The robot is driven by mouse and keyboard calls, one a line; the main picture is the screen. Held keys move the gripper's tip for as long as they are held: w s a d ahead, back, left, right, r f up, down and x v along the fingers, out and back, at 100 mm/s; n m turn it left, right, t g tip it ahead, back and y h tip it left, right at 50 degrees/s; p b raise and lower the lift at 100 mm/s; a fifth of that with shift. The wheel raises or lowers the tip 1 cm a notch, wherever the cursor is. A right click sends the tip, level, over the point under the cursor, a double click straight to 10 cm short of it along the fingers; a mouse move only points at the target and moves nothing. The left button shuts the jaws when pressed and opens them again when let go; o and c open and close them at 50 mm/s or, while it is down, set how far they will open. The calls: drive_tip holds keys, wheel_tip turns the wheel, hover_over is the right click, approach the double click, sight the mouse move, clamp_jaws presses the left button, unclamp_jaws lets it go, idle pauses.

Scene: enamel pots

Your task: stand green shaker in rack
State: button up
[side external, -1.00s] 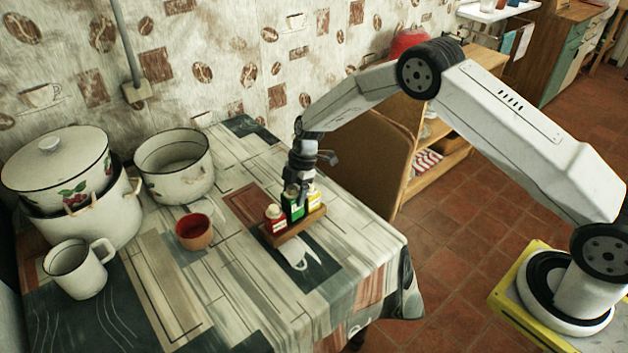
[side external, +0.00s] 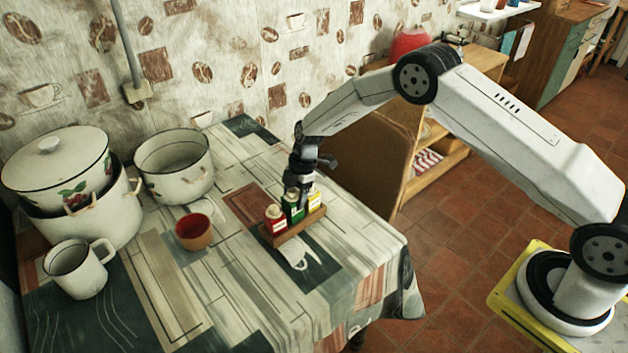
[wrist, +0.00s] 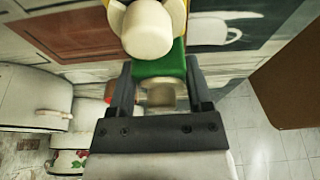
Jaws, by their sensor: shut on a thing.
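The green shaker (side external: 291,211) has a pale cap and stands upright in the small wooden rack (side external: 289,234), between a red shaker (side external: 275,221) and a yellow shaker (side external: 315,202). My gripper (side external: 293,193) points down over it and is shut on its upper part. In the wrist view the two dark fingers of my gripper (wrist: 160,85) lie on either side of the green shaker (wrist: 160,66). The yellow shaker's pale cap (wrist: 148,30) shows just beyond it. Whether the green shaker's base rests fully on the rack floor is hidden.
A red-brown cup (side external: 194,233) stands left of the rack. A white mug (side external: 77,270), an open enamel pot (side external: 176,175) and stacked lidded pots (side external: 58,165) stand farther left. The patterned tablecloth (side external: 235,310) is clear in front of the rack, toward the table edge.

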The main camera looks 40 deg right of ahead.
drive_tip(key=shift+f, duration=0.95)
idle(0.6)
drive_tip(key=o, duration=1.1)
drive_tip(key=shift+v, duration=3.85)
drive_tip(key=shift+s+r, duration=0.1)
drive_tip(key=shift+r, duration=0.05)
